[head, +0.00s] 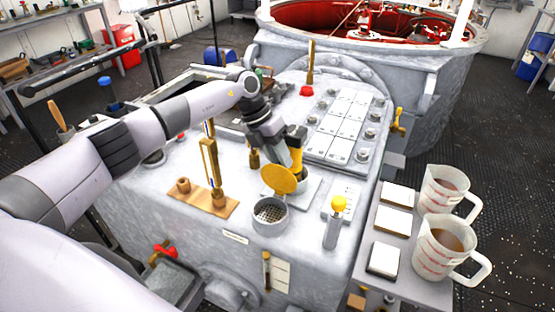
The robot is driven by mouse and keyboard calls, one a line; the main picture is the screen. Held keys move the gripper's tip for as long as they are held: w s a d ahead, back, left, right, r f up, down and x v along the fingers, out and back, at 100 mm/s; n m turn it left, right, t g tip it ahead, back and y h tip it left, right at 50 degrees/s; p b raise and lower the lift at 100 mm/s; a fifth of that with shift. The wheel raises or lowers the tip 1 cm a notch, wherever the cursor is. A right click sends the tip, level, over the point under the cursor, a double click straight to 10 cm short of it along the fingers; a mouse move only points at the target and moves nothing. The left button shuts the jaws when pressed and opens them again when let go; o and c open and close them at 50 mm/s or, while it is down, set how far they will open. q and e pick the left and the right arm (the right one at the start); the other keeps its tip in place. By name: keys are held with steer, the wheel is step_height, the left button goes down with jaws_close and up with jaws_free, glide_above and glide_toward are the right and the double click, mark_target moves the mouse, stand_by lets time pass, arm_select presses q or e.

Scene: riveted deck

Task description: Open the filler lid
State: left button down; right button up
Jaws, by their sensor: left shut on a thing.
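The filler lid (279,179) is a round yellow disc, raised and tilted up behind the open filler neck (270,215). The neck is a short grey cylinder with a perforated strainer showing inside its mouth. My left gripper (296,160) is at the lid's upper right edge and is shut on the lid; the lid and the gripper's own dark parts partly hide the fingertips. My left arm reaches in from the left across the grey machine top. My right gripper is not in view.
A yellow-knobbed lever (337,222) stands right of the neck. Two measuring jugs (444,250) of brown liquid and several white pads sit on the right shelf (415,285).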

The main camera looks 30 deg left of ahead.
arm_select(q)
steer(key=shift+w+a, duration=0.1)
steer(key=shift+w, duration=0.1)
steer(key=c, duration=0.9)
jaws_free()
steer(key=shift+c, duration=0.2)
steer(key=v, duration=0.7)
steer(key=shift+b, duration=0.3)
steer(key=shift+s+r, duration=0.1)
